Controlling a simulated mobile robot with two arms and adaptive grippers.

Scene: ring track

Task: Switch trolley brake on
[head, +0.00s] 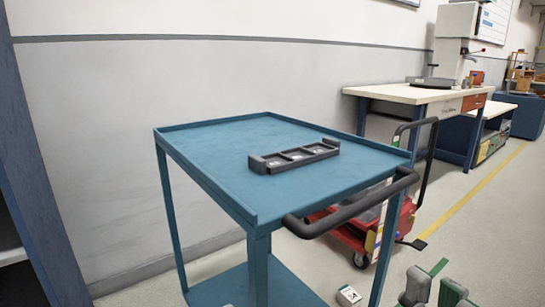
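A blue metal trolley (215,150) stands in the middle of the head view, with a raised rim, a lower shelf (285,285) and a dark push handle (350,208) at its right end. No wheel or brake of this trolley can be made out; its lower parts run out of the picture. A small white and dark piece (348,295) shows low beside its right leg; I cannot tell what it is. My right gripper (435,290) is at the bottom right, its two grey-green fingers apart with nothing seen between them. It is right of the trolley, not touching it. My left gripper is out of view.
A dark three-compartment tray (294,156) lies on the trolley top. A red wheeled cart (328,222) with a black handle stands close behind the trolley. A workbench (410,94) with a machine is further back. Open floor (490,225) with a yellow line lies right.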

